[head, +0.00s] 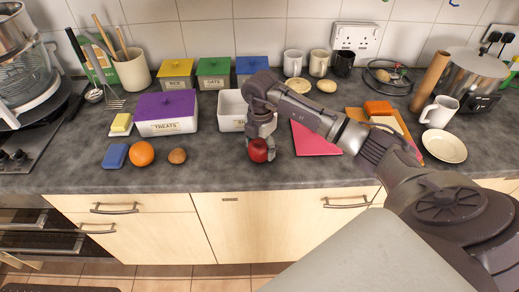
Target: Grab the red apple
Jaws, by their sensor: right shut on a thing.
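The red apple (258,152) is near the front edge of the dark grey counter, a little right of the kiwi. My right gripper (261,143) comes down over it from above, its arm reaching in from the right. The fingers are shut on the apple and cover its top and part of its sides. I cannot tell whether the apple still touches the counter. My left gripper is not in view.
An orange (141,153), a kiwi (177,156) and a blue sponge (115,155) lie to the left. A white open box (231,112) stands just behind the gripper. A pink mat (312,140) lies to the right. The counter's front edge is close.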

